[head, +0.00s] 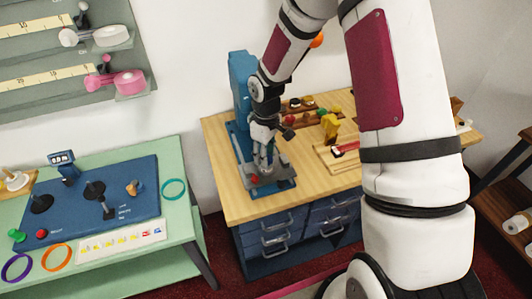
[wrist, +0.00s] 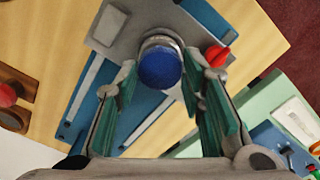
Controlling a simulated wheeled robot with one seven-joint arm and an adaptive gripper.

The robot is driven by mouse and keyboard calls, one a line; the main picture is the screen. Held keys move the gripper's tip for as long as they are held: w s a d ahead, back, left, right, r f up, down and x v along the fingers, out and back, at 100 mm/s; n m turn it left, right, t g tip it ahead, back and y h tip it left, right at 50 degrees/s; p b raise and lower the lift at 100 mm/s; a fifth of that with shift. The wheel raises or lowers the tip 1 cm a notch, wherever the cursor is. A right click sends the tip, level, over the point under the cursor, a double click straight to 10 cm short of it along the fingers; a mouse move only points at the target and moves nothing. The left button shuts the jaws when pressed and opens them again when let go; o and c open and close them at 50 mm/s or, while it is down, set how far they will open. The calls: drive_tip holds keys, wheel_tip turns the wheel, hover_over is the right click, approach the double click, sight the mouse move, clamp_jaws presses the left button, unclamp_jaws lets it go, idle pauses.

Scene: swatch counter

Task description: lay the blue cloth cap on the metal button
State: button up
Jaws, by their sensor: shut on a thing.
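The blue cloth cap (wrist: 160,68) is a round blue disc between my fingertips in the wrist view. My gripper (wrist: 161,72), with green finger pads, is shut on it. A silver round rim (wrist: 158,40) shows just behind and above the cap; it looks like the metal button or its seat, mostly hidden by the cap. I cannot tell whether the cap touches it. In the head view my gripper (head: 265,163) points down over the grey base plate of the blue press (head: 242,85); the cap and button are too small to make out there.
A red knob (wrist: 217,55) stands close beside my right finger on the plate. The wooden counter (head: 222,135) holds trays of small items and a yellow object (head: 330,127) to the right.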

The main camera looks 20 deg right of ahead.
drive_tip(key=shift+f, duration=0.5)
idle(0.3)
drive_tip(key=o, duration=0.7)
drive_tip(key=shift+o, duration=0.2)
wheel_tip(320, 180, up, 12)
idle(0.4)
